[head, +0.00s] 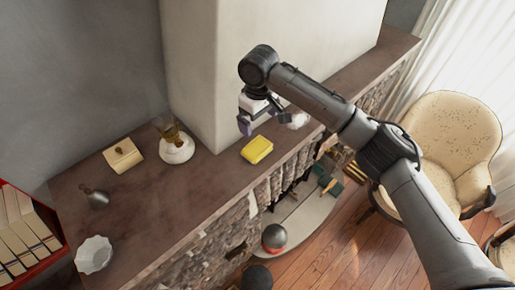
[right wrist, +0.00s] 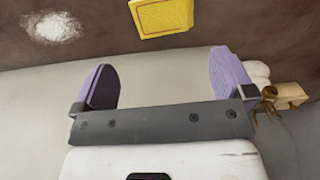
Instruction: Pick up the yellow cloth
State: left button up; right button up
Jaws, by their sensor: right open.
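The yellow cloth (head: 257,149) is a small folded block lying on the brown mantel shelf (head: 213,175), near its front edge. It also shows at the top of the right wrist view (right wrist: 160,17), cut off by the frame edge. My right gripper (head: 262,120) is above the shelf, just behind the cloth in the head view, open and empty. Its purple fingers are wide apart in the right wrist view (right wrist: 163,65), and the cloth lies beyond them, apart from both. My left gripper is not in view.
A white powdery patch (head: 298,120) lies right of the cloth. A pale wall column (head: 250,50) rises behind.

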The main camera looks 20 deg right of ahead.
send_over(257, 147)
jog(key=f, duration=0.3)
jog(key=f+p, duration=0.1)
jog(key=f, duration=0.3)
jog(key=shift+s+d+f, duration=0.1)
jog(key=shift+d+f, duration=0.1)
jog(key=shift+f, duration=0.55)
jog(key=shift+a+f+p, duration=0.1)
jog(key=shift+f+p, duration=0.6)
jog(key=shift+f, duration=1.45)
jog(key=shift+c, duration=0.9)
jog(key=c, duration=0.4)
